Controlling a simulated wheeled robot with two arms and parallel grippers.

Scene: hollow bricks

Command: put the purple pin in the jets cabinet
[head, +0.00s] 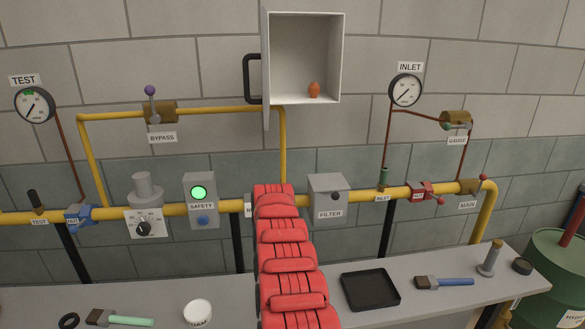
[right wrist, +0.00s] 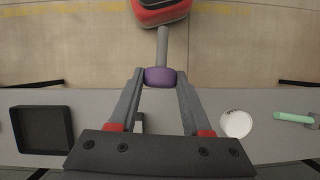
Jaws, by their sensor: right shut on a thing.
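The purple pin (right wrist: 160,77) is between the fingertips of my right gripper (right wrist: 160,80) in the right wrist view. Its purple head is gripped and its grey shank points up in the picture. My right gripper is shut on it. The head view shows neither the pin nor the gripper. A white wall cabinet (head: 335,30) is at the top of the head view. Its door (head: 265,70) stands open at the left side, with a black handle. A small orange piece (head: 314,90) stands inside on its floor. No label shows on the cabinet. My left gripper is not in view.
Yellow pipework (head: 225,110) with valves and gauges runs along the wall below the cabinet. The grey bench (head: 240,290) holds a black tray (head: 370,289), a white tub (head: 198,312) and brushes. My red arm covers the middle of the bench and pipe.

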